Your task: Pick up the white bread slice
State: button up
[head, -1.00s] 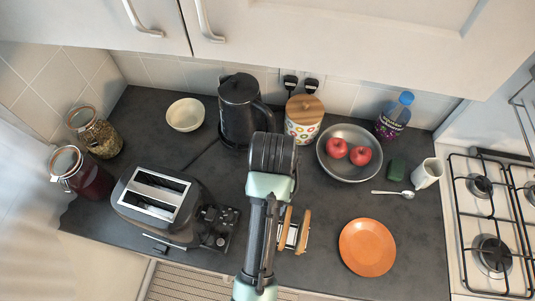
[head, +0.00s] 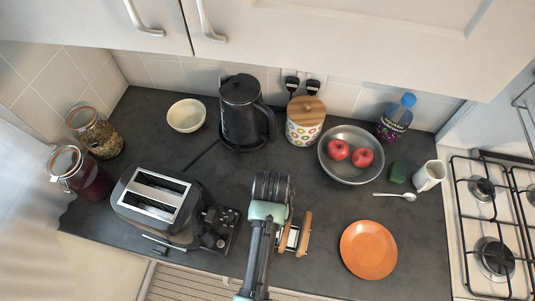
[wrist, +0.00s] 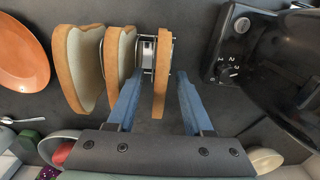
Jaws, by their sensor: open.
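In the wrist view several bread slices with pale faces and brown crusts stand upright in a small metal rack (wrist: 147,52): a left slice (wrist: 78,70), a middle slice (wrist: 117,60) and a right slice (wrist: 162,85) seen nearly edge-on. I cannot tell which one is the white slice. My gripper (wrist: 159,76) is open, its blue fingers on either side of the right slice. The left finger overlaps the middle slice in the picture; contact cannot be told. In the head view two slices (head: 283,232) (head: 305,234) show beside my arm, which hides the fingers.
A black toaster (head: 152,212) stands left of the rack and an orange plate (head: 368,250) right of it. Behind are a kettle (head: 240,110), a patterned canister (head: 305,128) and a metal bowl (head: 330,172) of apples. A gas hob (head: 470,230) is far right.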

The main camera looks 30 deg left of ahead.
grip_shut()
dwell(0.5)
notch_tip(320, 180, up, 10)
jog(key=shift+f, duration=0.25)
notch_tip(320, 180, up, 4)
jog(key=p, duration=0.3)
jog(key=shift+f+p, duration=0.2)
jog(key=shift+p, duration=0.2)
jog(key=shift+f, duration=0.1)
